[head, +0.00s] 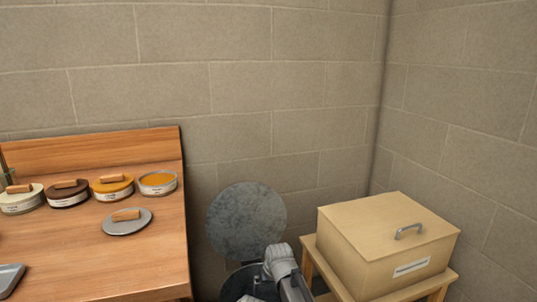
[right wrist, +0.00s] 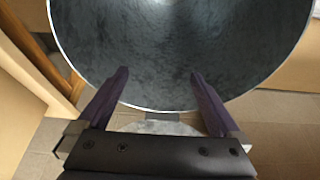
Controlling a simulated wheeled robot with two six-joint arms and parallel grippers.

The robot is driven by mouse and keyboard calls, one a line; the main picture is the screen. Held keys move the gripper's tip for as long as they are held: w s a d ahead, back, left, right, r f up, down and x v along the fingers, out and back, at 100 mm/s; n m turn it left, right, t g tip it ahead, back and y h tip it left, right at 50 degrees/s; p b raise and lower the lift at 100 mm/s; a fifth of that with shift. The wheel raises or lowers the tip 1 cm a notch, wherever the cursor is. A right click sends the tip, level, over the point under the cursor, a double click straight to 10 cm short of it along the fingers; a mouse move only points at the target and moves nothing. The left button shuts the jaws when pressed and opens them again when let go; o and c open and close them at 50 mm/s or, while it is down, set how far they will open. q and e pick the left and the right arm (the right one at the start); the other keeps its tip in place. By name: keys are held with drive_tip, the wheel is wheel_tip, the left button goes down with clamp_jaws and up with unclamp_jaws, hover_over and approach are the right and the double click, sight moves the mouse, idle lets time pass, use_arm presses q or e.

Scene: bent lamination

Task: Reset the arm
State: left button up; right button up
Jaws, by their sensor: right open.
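My right arm shows at the bottom middle of the head view, below and in front of a round grey disc (head: 246,222). In the right wrist view my right gripper (right wrist: 165,95) is open, its two dark fingers apart with nothing held between them. The grey disc (right wrist: 190,50) fills the upper part of that view, just beyond the fingers. I cannot tell whether the fingers touch it. The fingertips are hidden in the head view. My left gripper is not in view.
A wooden table (head: 150,255) at left holds several labelled round tins, an open one with orange contents (head: 158,181), a grey lid (head: 127,221) and a grey tray (head: 10,278). A tan box (head: 385,245) with a metal handle stands on a wooden stand at right. Block walls close off the back.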

drive_tip(key=d+r+m+p, duration=0.1)
drive_tip(key=d+r+p, duration=0.4)
drive_tip(key=r+p, duration=0.7)
drive_tip(key=s+d+r+m+p, duration=0.1)
drive_tip(key=d+r+p, duration=0.4)
drive_tip(key=r+p, duration=0.7)
drive_tip(key=d+r+h+p, duration=0.1)
drive_tip(key=d+r+p, duration=0.4)
drive_tip(key=r+p, duration=0.7)
drive_tip(key=shift+s+d+m, duration=0.15)
drive_tip(key=shift+d+m, duration=0.2)
drive_tip(key=shift+m, duration=0.05)
idle(0.8)
idle(0.4)
